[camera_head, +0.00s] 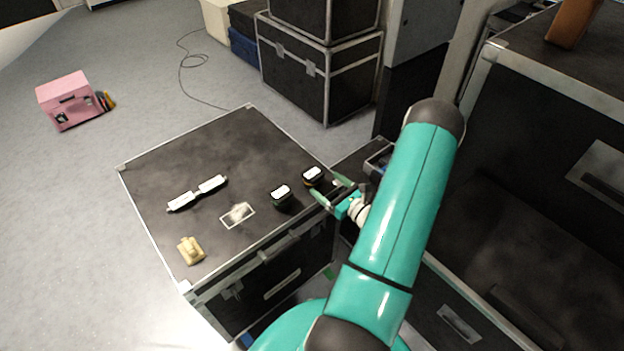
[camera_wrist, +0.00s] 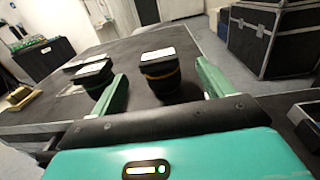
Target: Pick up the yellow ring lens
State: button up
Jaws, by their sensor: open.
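The yellow ring lens (camera_wrist: 160,74) is a black cylinder with a white top and a yellow band, upright on the black case top (camera_head: 185,150). In the head view it is the lens (camera_head: 313,177) near the case's right edge. My gripper (camera_head: 334,189) is open beside it. In the wrist view my gripper (camera_wrist: 162,85) has a finger on each side of the lens, with gaps left and right. A second black lens (camera_wrist: 93,76) with a white top stands just left, close to the left finger; it also shows in the head view (camera_head: 281,196).
On the same case top are a white slider-like bar (camera_head: 197,193), a framed card (camera_head: 238,214) and a beige block-like object (camera_head: 190,250). A large dark case (camera_head: 540,190) stands right of my arm. Stacked cases (camera_head: 318,75) stand behind. The case top's far left is clear.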

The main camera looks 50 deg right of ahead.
aim_at(308, 170)
jog(key=w, duration=0.9)
jog(key=shift+w+d, duration=0.15)
jog(key=shift+w, duration=0.05)
jog(key=c, duration=1.3)
jog(key=shift+r, duration=0.15)
